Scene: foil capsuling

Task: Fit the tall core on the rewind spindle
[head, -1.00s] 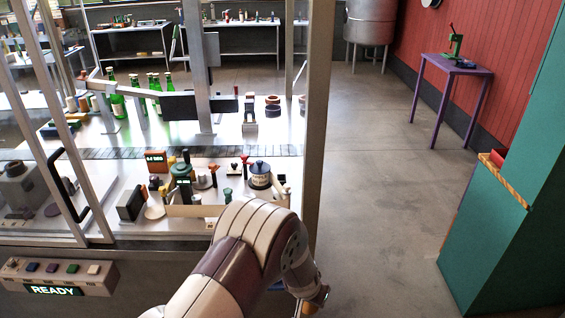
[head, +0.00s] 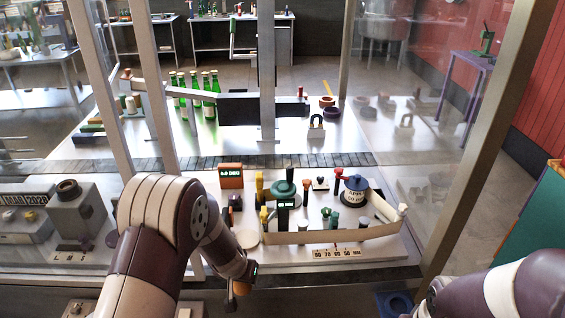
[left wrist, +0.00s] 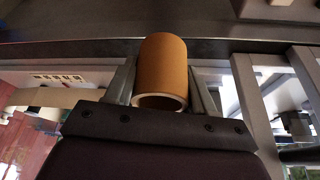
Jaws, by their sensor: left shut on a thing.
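My left gripper (left wrist: 163,92) is shut on a brown-orange hollow core (left wrist: 163,68), held between its two grey fingers, with the pale rim of its open end facing the wrist camera. In the head view the orange end of the core (head: 241,288) shows low at centre left, below my left wrist, in front of the bench edge. It is apart from the bench fittings. I cannot tell which post on the bench is the rewind spindle. My right arm enters at the lower right; its gripper is not in view.
Green bottles (head: 209,97) stand behind the belt (head: 130,164).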

